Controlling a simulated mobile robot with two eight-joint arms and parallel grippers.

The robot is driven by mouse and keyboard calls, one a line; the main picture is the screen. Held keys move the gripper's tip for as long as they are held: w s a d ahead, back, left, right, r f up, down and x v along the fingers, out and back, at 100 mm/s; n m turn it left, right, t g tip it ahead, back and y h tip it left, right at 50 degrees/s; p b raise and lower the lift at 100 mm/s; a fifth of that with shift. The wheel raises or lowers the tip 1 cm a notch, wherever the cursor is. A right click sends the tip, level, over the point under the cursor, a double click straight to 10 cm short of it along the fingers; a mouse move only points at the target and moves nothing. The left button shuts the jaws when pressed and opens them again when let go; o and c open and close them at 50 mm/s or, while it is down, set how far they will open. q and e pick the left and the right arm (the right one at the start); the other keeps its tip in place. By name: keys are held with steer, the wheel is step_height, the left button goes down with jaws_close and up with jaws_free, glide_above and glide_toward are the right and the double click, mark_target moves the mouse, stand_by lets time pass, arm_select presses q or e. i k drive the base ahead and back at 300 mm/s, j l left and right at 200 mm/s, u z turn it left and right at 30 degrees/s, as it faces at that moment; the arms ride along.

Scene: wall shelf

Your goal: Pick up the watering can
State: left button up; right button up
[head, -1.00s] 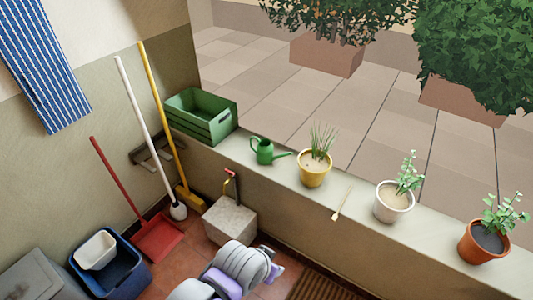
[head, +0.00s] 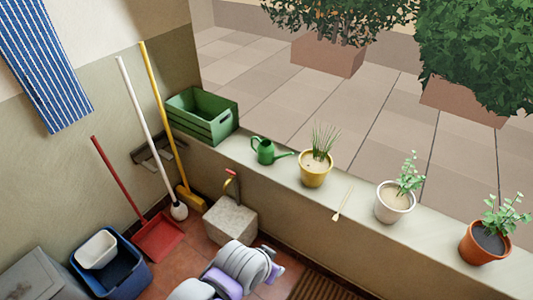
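The small green watering can (head: 265,152) stands upright on the low wall ledge (head: 345,218), between the green crate and the yellow pot. Its spout points right and its handle is on the left. One of my arms shows at the bottom centre, well below and in front of the ledge, apart from the can. I cannot make out fingertips on it. No gripper can be clearly seen in the head view.
On the ledge are a green crate (head: 202,117), a yellow pot (head: 313,174), a small wooden tool (head: 342,205), a white pot (head: 389,204) and a terracotta pot (head: 480,245). A stone block with a tap (head: 230,218) stands below. Brooms lean at left.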

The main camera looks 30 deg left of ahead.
mark_target(265, 151)
steer(key=i+j+u, duration=0.25)
steer(key=i+j, duration=1)
